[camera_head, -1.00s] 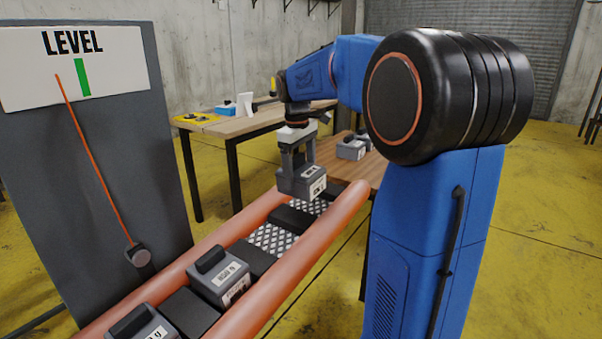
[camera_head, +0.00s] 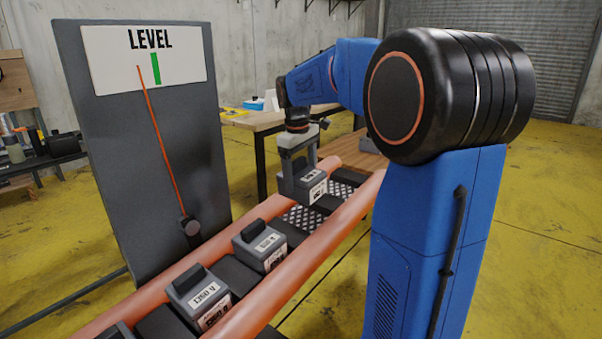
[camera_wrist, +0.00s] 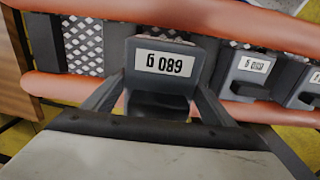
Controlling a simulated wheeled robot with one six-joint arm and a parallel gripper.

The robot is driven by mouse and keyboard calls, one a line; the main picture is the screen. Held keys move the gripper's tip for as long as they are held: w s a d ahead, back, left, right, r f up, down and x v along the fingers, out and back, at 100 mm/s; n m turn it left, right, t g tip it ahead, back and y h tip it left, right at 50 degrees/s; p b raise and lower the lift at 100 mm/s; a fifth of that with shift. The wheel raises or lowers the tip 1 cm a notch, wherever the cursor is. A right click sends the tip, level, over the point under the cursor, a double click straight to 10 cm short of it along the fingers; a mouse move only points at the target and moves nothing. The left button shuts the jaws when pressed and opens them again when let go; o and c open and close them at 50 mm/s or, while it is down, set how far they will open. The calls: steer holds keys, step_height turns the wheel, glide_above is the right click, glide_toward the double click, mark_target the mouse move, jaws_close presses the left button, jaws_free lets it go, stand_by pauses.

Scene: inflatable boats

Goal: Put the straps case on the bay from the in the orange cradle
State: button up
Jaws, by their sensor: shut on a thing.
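My gripper (camera_head: 301,172) is shut on a grey case (camera_head: 312,186), held above the raft between two orange tubes (camera_head: 352,212). In the wrist view its label (camera_wrist: 165,63) is upside down and seems to read 680 g. I cannot tell from the label whether it is the straps case. Bare diamond-plate bays (camera_head: 303,217) show below and beside the held case. Two more grey cases, one at the middle (camera_head: 262,246) and one nearer (camera_head: 200,294), sit between the tubes, with part of another at the bottom edge. I cannot make out an orange cradle.
A grey board marked LEVEL (camera_head: 150,120) stands left of the raft; its orange needle (camera_head: 158,130) points left of the green mark (camera_head: 155,69). A wooden table (camera_head: 262,119) with a yellow tray (camera_head: 235,113) is behind. Black dividers separate the bays.

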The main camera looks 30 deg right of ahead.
steer(key=shift+w+d+f, duration=0.1)
steer(key=shift+d+f, duration=0.1)
steer(key=shift+f, duration=1.4)
steer(key=shift+d+f, duration=0.15)
steer(key=shift+f, duration=1.5)
steer(key=shift+w+d+f, duration=0.1)
steer(key=shift+d+f, duration=0.1)
steer(key=shift+f, duration=1.4)
steer(key=shift+f, duration=0.1)
